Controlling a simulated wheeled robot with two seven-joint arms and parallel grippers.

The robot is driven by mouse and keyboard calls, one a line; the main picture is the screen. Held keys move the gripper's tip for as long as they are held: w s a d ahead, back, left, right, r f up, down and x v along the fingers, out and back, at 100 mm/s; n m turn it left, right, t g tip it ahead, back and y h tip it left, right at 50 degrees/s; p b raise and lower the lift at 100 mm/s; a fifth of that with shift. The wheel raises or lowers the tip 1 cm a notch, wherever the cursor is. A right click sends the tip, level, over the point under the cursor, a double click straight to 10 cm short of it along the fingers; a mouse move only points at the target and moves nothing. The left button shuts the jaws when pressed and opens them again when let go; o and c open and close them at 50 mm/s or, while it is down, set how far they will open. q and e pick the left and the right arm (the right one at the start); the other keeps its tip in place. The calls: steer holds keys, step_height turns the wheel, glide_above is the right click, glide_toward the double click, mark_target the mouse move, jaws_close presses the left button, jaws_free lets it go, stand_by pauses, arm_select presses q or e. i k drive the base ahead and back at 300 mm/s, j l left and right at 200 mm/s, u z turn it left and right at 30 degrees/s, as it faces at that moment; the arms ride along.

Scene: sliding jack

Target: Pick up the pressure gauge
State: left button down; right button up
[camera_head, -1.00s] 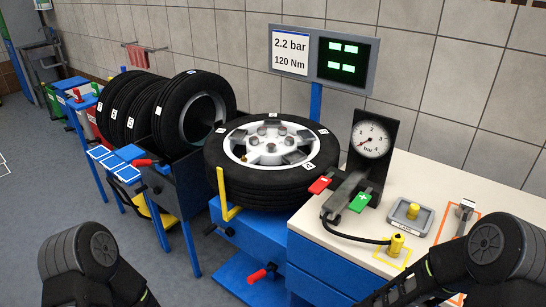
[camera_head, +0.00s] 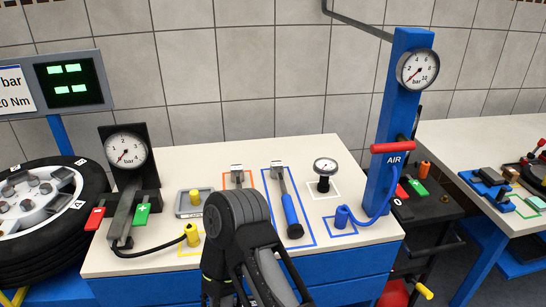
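A small pressure gauge (camera_head: 325,167) with a round white dial and a dark base stands upright inside a white outline on the light bench top. It is right of a blue-handled tool (camera_head: 288,205). A larger dial gauge (camera_head: 126,150) marked bar is on a black stand at the bench's left. Another dial gauge (camera_head: 417,70) is fixed to the blue post. My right arm shows at the bottom centre, in front of the bench and left of the small gauge. The fingers of my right gripper cannot be seen. My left gripper is out of view.
A blue AIR post (camera_head: 398,110) with a red handle and a blue hose rises right of the small gauge. A yellow fitting (camera_head: 192,236) on a black hose, a grey tray (camera_head: 190,211) and a tyre (camera_head: 85,205) are to the left. Bench top behind the small gauge is clear.

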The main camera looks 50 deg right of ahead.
mark_target(325, 167)
steer(key=z, duration=1.95)
steer(key=u, duration=2)
steer(key=k+j, duration=0.55)
steer(key=j+z, duration=0.05)
steer(key=j, duration=0.05)
